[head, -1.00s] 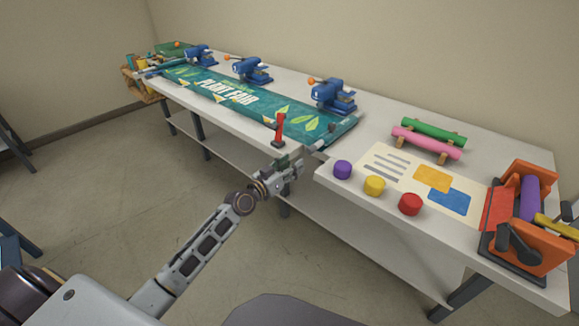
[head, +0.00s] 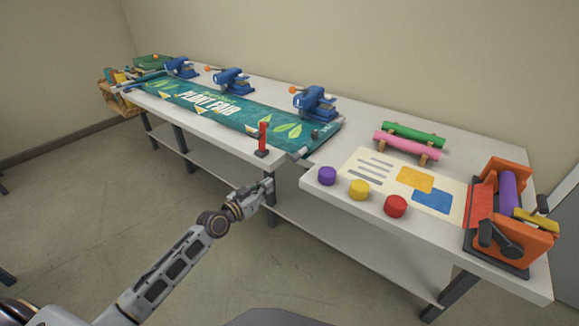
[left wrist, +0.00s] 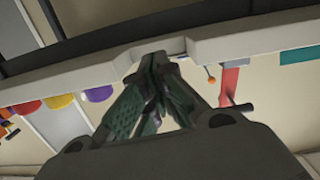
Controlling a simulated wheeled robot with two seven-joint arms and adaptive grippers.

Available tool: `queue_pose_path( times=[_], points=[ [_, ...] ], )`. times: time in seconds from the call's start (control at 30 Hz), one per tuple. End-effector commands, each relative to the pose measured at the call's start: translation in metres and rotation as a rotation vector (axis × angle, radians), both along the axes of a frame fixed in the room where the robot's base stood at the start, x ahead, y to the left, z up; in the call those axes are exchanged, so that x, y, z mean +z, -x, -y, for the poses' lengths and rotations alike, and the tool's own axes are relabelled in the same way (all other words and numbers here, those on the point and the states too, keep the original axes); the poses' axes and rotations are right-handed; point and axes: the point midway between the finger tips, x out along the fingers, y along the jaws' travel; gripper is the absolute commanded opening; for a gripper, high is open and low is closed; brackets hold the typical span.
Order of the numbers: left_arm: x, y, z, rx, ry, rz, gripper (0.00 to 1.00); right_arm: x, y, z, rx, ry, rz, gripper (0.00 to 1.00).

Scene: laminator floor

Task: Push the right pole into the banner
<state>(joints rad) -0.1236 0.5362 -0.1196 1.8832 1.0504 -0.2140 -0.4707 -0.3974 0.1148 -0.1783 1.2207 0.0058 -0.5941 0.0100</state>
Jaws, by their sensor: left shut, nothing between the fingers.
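The green banner (head: 205,103) with "Plant Fair" lettering lies flat along the long white table. A grey pole (head: 300,153) shows at the banner's right end, its near tip sticking out at the front corner. How far it sits inside the banner I cannot tell. My left gripper (head: 268,186) is shut and empty, in front of the table edge and below the pole tip, apart from it. In the left wrist view its fingertips (left wrist: 162,62) meet near the table edge, and a strip of teal banner (left wrist: 300,55) shows at right. My right gripper is not in view.
A red upright tool (head: 262,139) stands at the table's front edge, left of the pole tip. Blue presses (head: 313,102) line the back. Purple, yellow and red pucks (head: 359,189) sit at right, before an orange roller machine (head: 515,220). Floor in front is clear.

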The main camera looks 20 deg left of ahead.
Motion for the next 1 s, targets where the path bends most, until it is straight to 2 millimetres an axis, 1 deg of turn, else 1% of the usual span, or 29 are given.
queue_pose_path(
  times=[0.03, 0.1, 0.27, 0.47, 0.73, 0.9, 1.0],
  points=[
    [-0.004, 0.005, -0.003, -0.011, -0.034, -0.002, 0.0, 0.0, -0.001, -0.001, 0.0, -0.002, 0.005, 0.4],
    [-0.004, 0.011, -0.005, -0.026, -0.097, 0.007, 0.0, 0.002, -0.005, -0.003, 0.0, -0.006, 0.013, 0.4],
    [0.001, 0.023, -0.005, -0.068, -0.295, 0.057, 0.0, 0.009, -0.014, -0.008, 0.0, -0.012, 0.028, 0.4],
    [0.015, 0.034, 0.0, -0.116, -0.577, 0.165, 0.0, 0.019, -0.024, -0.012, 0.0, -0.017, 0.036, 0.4],
    [0.044, 0.04, 0.011, -0.149, -0.963, 0.355, 0.0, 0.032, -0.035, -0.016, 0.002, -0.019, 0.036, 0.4],
    [0.059, 0.042, 0.016, -0.147, -1.201, 0.468, 0.0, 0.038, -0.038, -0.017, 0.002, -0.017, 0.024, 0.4],
    [0.062, 0.041, 0.015, -0.144, -1.341, 0.519, 0.0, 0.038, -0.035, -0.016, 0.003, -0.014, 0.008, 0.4]
  ],
)
